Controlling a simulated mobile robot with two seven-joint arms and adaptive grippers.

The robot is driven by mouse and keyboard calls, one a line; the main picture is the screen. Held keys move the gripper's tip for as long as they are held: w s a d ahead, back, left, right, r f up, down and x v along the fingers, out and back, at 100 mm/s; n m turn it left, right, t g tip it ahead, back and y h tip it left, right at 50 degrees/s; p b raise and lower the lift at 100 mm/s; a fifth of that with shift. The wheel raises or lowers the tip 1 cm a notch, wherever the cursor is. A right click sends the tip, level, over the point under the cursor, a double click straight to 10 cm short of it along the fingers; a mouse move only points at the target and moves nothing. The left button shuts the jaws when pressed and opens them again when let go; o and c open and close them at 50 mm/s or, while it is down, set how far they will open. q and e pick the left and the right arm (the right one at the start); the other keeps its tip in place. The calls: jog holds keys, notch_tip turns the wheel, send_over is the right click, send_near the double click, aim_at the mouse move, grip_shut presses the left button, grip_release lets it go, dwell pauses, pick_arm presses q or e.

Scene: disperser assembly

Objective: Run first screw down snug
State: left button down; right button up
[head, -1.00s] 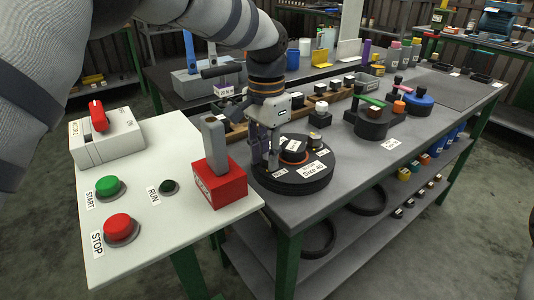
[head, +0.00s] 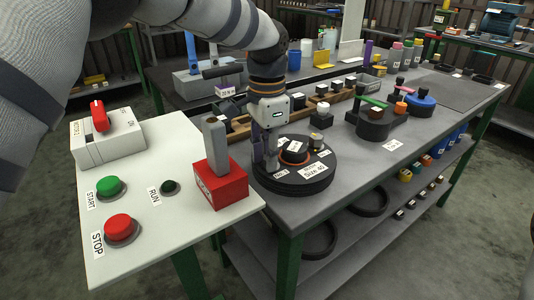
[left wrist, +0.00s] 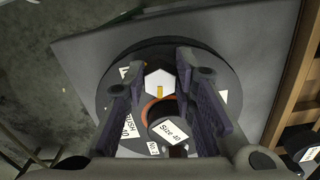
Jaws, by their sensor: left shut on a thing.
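A round black fixture (head: 322,186) stands on the grey bench, with white labels and an orange ring (head: 293,156) near its middle. My left gripper (head: 267,163) points down at the fixture's left part. In the left wrist view a white hexagonal screw head (left wrist: 159,84) with a yellow mark sits between the fingertips (left wrist: 160,78), and the gripper is shut on it. The screw's shank is hidden. A dark cylinder labelled Size 40 (left wrist: 168,128) stands beside the orange ring (left wrist: 150,104). A small metal-coloured part (head: 316,141) stands at the fixture's back right. My right gripper is not in view.
A red block with a grey upright handle (head: 221,184) stands close left of the fixture. A wooden rack (head: 240,131) lies behind the gripper.

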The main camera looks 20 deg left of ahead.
pick_arm(q)
jog(key=c, duration=1.6)
grip_release()
jog(key=shift+r, duration=0.1)
notch_tip(320, 180, up, 12)
